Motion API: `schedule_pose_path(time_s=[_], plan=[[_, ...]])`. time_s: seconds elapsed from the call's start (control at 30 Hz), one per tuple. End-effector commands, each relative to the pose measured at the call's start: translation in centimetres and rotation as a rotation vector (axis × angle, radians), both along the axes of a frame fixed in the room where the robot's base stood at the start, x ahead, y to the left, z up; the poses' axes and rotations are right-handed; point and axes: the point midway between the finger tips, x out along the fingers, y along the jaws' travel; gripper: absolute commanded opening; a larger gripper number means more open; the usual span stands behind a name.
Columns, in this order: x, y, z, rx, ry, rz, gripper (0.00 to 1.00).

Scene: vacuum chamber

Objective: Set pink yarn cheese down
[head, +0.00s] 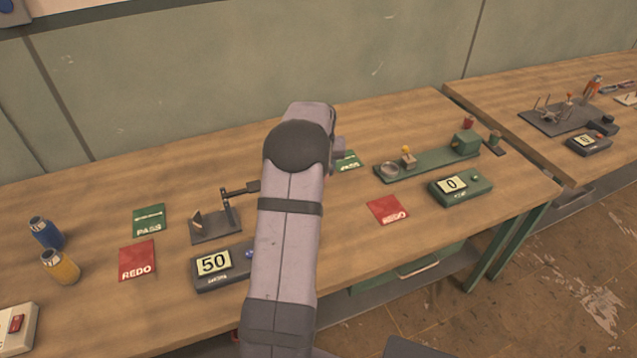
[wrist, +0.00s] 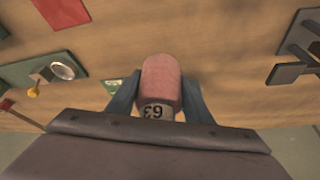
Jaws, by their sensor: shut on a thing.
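The pink yarn cheese (wrist: 161,82) is a rounded pink cylinder with a pale band at its lower end in the wrist view, marked with digits that read upside down. My gripper (wrist: 160,92) is shut on it, one dark finger on each side. The wood tabletop shows behind it; I cannot tell whether the cheese touches it. In the head view my arm hides the cheese and the fingers. A green PASS card (head: 347,160) lies just right of my arm; it also shows in the wrist view (wrist: 112,88). A red REDO card (head: 388,209) lies nearer the front edge.
A green fixture (head: 432,166) with a ring and yellow knob stands right, behind a green display (head: 461,187) reading 0. Left are a grey stand (head: 215,226), a display (head: 222,268) reading 50, another PASS card (head: 149,220) and REDO card (head: 137,260), and blue (head: 46,233) and yellow (head: 60,267) cylinders.

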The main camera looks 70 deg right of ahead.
Motion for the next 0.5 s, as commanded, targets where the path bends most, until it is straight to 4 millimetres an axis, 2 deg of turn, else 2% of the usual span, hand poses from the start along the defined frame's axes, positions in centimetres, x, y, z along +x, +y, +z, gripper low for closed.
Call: schedule_pose_path(time_s=[0.2,0.5], plan=[[0.0,-0.1,1.7,-0.002,0.0,0.001,0.22],[0.3,0.1,1.9,-0.002,0.001,-0.007,0.22]])
